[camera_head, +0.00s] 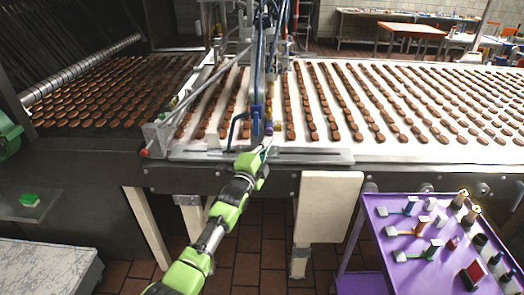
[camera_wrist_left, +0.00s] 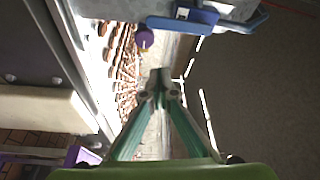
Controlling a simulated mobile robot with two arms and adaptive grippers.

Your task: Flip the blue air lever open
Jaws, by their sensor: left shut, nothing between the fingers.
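My left gripper (camera_head: 266,144) is just right of and slightly below the lever in the head view. In the left wrist view, my left gripper's fingertips (camera_wrist_left: 160,82) are together with nothing between them. They appear apart from the lever. My right gripper is in neither view.
A purple knob (camera_wrist_left: 145,39) is close to the lever. The conveyor (camera_head: 400,145) carries rows of brown biscuits behind the frame. A purple cart (camera_head: 375,215) with small items stands at the right. A cream panel (camera_head: 328,205) hangs below the conveyor.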

